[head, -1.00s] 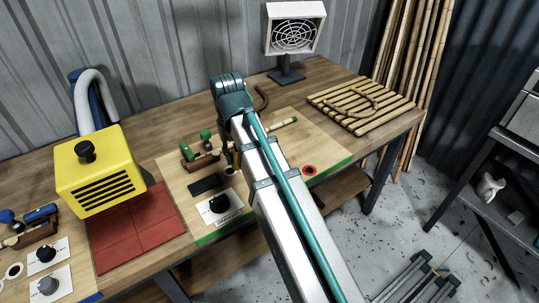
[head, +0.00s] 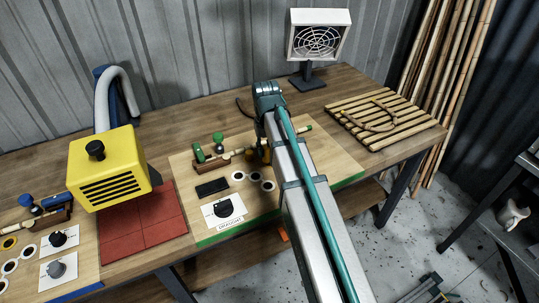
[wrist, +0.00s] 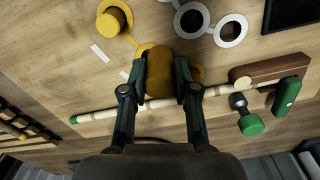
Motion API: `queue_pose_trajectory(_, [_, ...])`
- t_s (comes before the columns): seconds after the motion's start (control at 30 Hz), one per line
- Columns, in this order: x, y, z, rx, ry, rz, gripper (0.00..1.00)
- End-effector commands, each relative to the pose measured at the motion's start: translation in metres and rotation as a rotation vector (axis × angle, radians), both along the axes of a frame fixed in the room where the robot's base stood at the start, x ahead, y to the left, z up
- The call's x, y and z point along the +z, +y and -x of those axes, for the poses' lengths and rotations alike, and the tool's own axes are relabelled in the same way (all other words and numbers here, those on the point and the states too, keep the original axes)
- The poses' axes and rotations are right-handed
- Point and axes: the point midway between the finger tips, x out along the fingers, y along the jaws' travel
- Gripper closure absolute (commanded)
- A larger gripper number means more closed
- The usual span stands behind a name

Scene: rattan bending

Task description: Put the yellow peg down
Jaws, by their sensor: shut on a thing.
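My gripper (wrist: 167,78) is shut on an amber-yellow peg (wrist: 161,68), seen from above in the wrist view. The held peg is over a yellow ring marking (wrist: 198,72) on the wooden board (wrist: 55,50). Its lower end is hidden, so I cannot tell whether it touches the board. A second yellow peg (wrist: 111,18) stands on a linked yellow ring at the upper left. In the head view, my arm mostly hides the gripper and held peg.
White rings (wrist: 230,30) lie above right of the gripper. A pale rod (wrist: 100,115) runs beneath the fingers. A brown block (wrist: 268,70) and green-ended clamp parts (wrist: 287,95) sit right. A yellow box (head: 108,168), fan (head: 318,40) and slatted rack (head: 385,118) stand around the board.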

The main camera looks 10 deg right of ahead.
Motion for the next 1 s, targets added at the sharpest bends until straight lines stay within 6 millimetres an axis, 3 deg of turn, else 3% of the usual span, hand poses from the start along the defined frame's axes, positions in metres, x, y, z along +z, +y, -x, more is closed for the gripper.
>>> queue_pose_trajectory(0.2, [-0.025,-0.011,-0.02,0.001,0.001,0.0,0.96])
queue_pose_trajectory(0.5, [-0.041,-0.017,-0.03,0.0,0.001,0.0,0.96])
queue_pose_trajectory(0.8, [-0.069,-0.017,-0.029,0.0,0.001,0.0,0.96])
queue_pose_trajectory(1.0, [-0.071,-0.017,-0.029,0.0,-0.001,0.0,0.96])
